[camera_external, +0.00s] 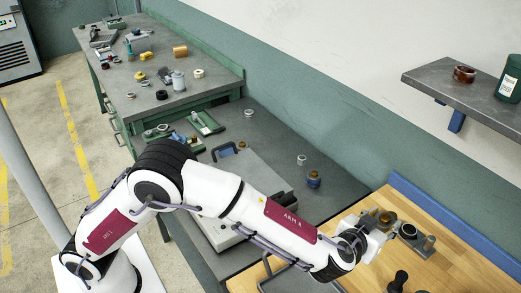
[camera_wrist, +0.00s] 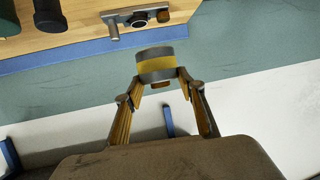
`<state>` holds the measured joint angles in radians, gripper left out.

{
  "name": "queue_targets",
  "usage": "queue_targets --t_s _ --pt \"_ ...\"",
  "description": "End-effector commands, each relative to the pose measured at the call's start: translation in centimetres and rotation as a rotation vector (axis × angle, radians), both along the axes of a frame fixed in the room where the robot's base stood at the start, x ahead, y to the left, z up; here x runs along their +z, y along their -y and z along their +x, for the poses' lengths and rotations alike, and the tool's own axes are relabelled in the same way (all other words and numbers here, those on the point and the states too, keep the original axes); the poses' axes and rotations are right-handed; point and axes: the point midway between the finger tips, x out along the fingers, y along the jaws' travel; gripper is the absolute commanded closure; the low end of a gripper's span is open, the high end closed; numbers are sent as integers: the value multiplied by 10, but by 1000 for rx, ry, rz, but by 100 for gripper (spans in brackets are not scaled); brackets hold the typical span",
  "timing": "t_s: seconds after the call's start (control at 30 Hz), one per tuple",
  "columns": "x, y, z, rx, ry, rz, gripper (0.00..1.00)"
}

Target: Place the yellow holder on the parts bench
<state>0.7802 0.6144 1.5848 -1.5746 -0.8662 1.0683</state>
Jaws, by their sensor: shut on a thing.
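My gripper (camera_wrist: 159,82) is shut on a short grey cylinder with a yellow band, which I take as the yellow holder (camera_wrist: 155,65). It sits between the two fingertips in the wrist view. In the external view my gripper (camera_external: 382,218) is above the wooden bench (camera_external: 455,255) at the right, and the holder is hard to make out there. A long grey bench (camera_external: 125,75) with many small parts stands at the back left. Which bench is the parts bench is not marked.
A metal fixture with a round opening (camera_external: 411,232) stands on the wooden bench beside my gripper; it also shows in the wrist view (camera_wrist: 138,19). Dark knobbed tools (camera_external: 398,282) stand nearer. A wall shelf (camera_external: 455,85) holds a brown ring and a green jar. A lower grey table (camera_external: 270,135) lies between the benches.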

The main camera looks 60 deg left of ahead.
Motion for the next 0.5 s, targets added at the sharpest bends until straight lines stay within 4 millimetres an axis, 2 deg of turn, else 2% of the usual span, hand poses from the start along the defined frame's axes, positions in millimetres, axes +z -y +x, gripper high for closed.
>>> queue_targets --t_s 0.2,0.5 --pt "-22 14 -17 -104 0 3 100" --pt "-46 26 -26 -177 4 -1 100"
